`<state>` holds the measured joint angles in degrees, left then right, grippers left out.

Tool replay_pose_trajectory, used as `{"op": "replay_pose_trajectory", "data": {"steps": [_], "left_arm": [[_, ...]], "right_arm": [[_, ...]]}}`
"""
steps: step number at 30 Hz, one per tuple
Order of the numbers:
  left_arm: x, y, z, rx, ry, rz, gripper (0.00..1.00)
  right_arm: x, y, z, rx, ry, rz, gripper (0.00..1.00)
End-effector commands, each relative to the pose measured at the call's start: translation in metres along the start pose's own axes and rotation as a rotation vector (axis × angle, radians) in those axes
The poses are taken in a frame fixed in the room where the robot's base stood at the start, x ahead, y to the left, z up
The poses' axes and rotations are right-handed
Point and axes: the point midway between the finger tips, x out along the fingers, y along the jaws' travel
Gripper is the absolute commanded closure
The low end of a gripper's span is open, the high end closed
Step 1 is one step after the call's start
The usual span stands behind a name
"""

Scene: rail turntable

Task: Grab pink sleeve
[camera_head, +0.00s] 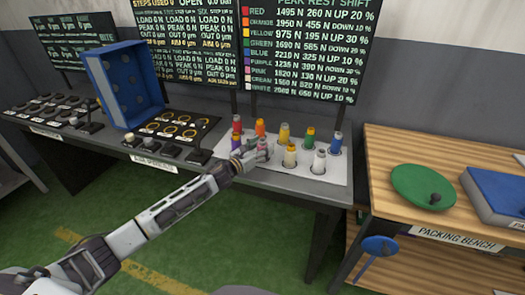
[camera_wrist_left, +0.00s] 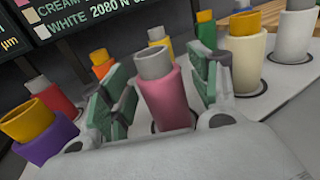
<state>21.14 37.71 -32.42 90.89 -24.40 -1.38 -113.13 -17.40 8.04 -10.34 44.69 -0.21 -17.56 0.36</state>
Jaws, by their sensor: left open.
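The pink sleeve (camera_wrist_left: 165,98) stands upright on the pale board, with a grey cylindrical top. In the left wrist view it stands between the two green-padded fingers of my left gripper (camera_wrist_left: 160,95), which is open around it. A gap shows on either side of the sleeve. In the head view the pink sleeve (camera_head: 262,144) is partly hidden by my left gripper (camera_head: 250,158). My right gripper is not in view.
The purple sleeve (camera_wrist_left: 45,140) is close on the left and the cream one (camera_wrist_left: 246,65) on the right. Red (camera_head: 237,125), orange, yellow, green, blue and white sleeves share the pale board (camera_head: 335,173). A blue bin (camera_head: 92,70) and packing bench (camera_head: 385,160) flank them.

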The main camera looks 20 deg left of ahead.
Motion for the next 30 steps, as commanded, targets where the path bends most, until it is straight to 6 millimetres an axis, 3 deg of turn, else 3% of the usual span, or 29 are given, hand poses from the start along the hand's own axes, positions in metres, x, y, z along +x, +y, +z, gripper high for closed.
{"op": "replay_pose_trajectory", "data": {"steps": [17,30], "left_arm": [[0.0035,-0.0003,-0.0004,0.0,0.001,0.0,0.39],[0.0034,-0.0002,-0.0004,0.0,0.001,0.0,0.94]], "right_arm": [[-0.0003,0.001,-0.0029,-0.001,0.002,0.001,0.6],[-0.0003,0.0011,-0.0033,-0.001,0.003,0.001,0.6]]}}
